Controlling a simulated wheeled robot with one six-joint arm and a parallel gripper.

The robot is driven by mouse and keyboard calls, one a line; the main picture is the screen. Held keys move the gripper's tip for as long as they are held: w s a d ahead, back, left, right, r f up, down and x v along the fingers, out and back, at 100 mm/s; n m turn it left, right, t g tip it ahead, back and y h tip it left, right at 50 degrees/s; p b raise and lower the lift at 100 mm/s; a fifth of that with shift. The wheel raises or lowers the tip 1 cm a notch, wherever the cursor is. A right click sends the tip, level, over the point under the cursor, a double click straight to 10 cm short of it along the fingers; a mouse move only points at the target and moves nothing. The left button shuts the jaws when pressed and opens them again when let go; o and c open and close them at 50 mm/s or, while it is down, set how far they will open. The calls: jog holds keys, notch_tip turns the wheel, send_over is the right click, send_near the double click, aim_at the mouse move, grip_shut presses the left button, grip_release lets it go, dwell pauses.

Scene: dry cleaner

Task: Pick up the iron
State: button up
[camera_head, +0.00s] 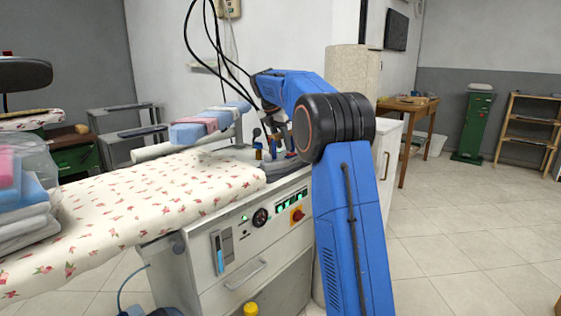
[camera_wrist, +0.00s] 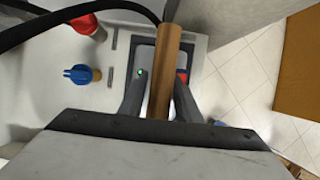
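The iron's brown cylindrical handle (camera_wrist: 163,72) runs up the middle of the wrist view. My gripper (camera_wrist: 160,92) is open, with one finger on each side of the handle. A gap shows between the left finger and the handle; the right finger is close to it, and I cannot tell whether they touch. In the head view the iron (camera_head: 284,166) sits on the right end of the ironing station, partly hidden by my arm. My gripper (camera_head: 276,145) is above it, also partly hidden.
A blue knob (camera_wrist: 78,74) and a red knob (camera_wrist: 84,24) stand left of the gripper. A black hose (camera_wrist: 72,14) crosses the top left. The floral ironing board (camera_head: 150,195) extends left, with folded clothes (camera_head: 28,205) on it. Open floor (camera_head: 450,240) lies right.

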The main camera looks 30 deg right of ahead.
jog(key=shift+f, duration=0.1)
grip_shut()
dwell(1.3)
jog(key=shift+r, duration=0.2)
